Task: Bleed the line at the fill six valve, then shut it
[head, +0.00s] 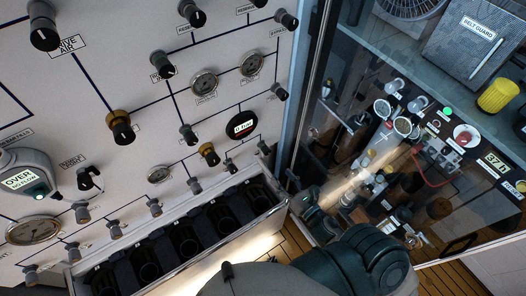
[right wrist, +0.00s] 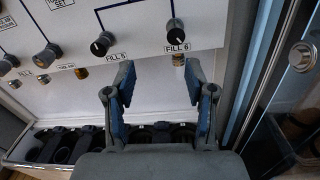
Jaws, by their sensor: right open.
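The fill six valve (right wrist: 175,32) is a black knob with a white pointer line at the right end of the panel's lower row, above a label reading FILL 6. A small metallic fitting (right wrist: 178,60) sits below it. My right gripper (right wrist: 160,85) is open and empty in the right wrist view. Its two blue-padded fingers stand apart below the knob, not touching it. In the head view the dark teal right arm (head: 370,262) fills the bottom middle. My left gripper is not in view.
Another fill knob (right wrist: 102,44) stands to the left. A rack of dark slots (head: 187,240) lies under the panel (head: 120,60). A glass-fronted cabinet (head: 400,120) with bottles and fittings stands close at the right, its frame edge near the gripper.

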